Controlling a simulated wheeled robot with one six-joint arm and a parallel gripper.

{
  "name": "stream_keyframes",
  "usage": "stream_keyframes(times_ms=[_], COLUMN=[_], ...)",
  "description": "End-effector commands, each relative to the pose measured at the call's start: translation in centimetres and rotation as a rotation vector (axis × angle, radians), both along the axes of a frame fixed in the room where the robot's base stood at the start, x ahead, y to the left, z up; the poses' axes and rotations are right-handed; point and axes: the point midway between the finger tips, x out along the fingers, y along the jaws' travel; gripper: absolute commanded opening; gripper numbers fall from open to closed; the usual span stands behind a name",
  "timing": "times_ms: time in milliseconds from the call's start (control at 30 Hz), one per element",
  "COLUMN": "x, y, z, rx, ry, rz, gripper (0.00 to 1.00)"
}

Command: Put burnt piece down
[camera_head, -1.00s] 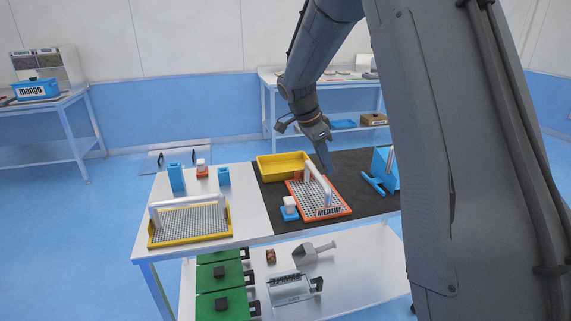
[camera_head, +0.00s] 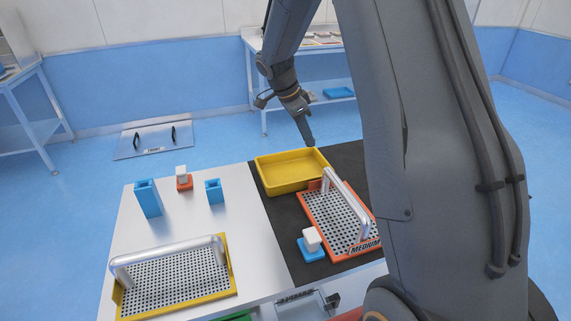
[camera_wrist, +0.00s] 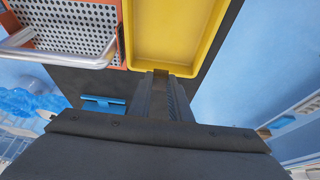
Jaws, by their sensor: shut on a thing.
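My gripper (camera_head: 310,143) points down at the far right edge of the yellow tray (camera_head: 262,178).
An orange perforated tray (camera_head: 340,222) marked MEDIUM, with a raised handle, stands beside the yellow tray. A blue-based stamp-like block (camera_head: 311,246) is next to it. A yellow-framed perforated tray (camera_head: 170,284) and two blue holders (camera_head: 147,198) stand left. The pale tabletop's middle is clear.

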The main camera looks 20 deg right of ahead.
Motion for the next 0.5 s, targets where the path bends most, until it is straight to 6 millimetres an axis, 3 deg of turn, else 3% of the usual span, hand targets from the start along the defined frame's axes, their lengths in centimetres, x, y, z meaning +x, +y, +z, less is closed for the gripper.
stream_keyframes(times_ms=[300, 500], x=[-0.2, 0.0], y=[0.1, 0.3], z=[-4.6, -6.7], rx=[0.0, 0.0], ry=[0.004, 0.001], rz=[0.004, 0.005], gripper=[0.0, 0.0])
